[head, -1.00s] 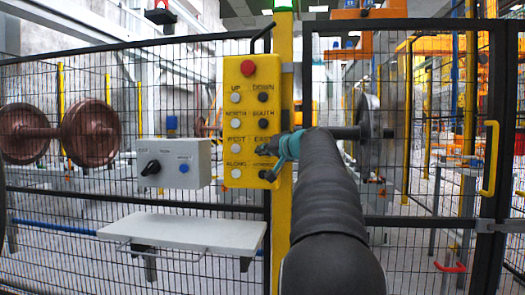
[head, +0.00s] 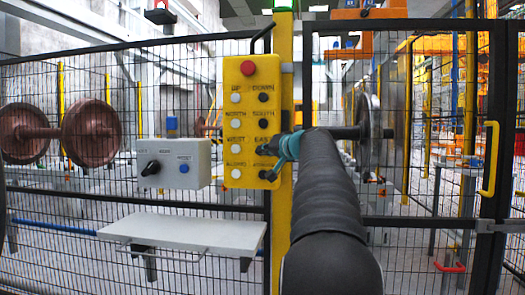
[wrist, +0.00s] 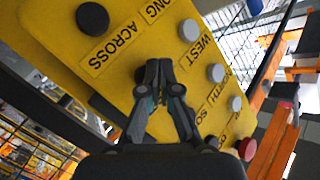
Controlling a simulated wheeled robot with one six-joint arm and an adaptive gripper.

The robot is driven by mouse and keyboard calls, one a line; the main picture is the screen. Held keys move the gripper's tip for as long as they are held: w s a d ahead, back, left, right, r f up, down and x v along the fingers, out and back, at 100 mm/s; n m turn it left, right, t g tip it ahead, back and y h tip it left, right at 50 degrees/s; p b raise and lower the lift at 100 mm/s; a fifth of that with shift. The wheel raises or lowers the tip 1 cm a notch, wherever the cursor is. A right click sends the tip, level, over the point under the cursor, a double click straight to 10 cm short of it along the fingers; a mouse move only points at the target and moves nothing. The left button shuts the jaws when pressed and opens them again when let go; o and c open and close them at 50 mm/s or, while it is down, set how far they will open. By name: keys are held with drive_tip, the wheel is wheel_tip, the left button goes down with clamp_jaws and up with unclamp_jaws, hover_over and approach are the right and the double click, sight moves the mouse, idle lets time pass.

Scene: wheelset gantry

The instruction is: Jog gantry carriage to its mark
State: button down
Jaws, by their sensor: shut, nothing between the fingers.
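The yellow pendant (head: 249,120) stands upright on a yellow post. It has a red button at the top and pairs of light and dark buttons below. My gripper (head: 261,150) is shut and empty at the EAST button. In the wrist view my gripper's fingertips (wrist: 158,64) lie over the dark EAST button (wrist: 140,77), partly hiding it. I cannot tell whether they touch or press it. The ACROSS button (wrist: 92,18) and WEST button (wrist: 189,30) are clear of the fingers. An orange overhead unit (head: 366,14) hangs beyond the fence; I cannot tell whether it is the carriage. No mark is discernible.
A grey control box (head: 174,163) with a black knob and blue button is left of the pendant. A pale shelf (head: 185,232) juts out below. The black mesh fence (head: 60,190) spans the front. Wheelsets (head: 91,134) stand behind it.

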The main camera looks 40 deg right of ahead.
drive_tip(key=shift+w+d, duration=0.25)
drive_tip(key=shift+d, duration=0.1)
idle(0.7)
drive_tip(key=shift+s+a, duration=0.1)
drive_tip(key=shift+a, duration=0.05)
idle(2.4)
drive_tip(key=shift+s+a+b, duration=0.45)
drive_tip(key=shift+a+b, duration=0.05)
drive_tip(key=shift+b, duration=0.05)
drive_tip(key=shift+a, duration=0.1)
drive_tip(key=shift+s+a+b, duration=1.6)
drive_tip(key=shift+a, duration=0.2)
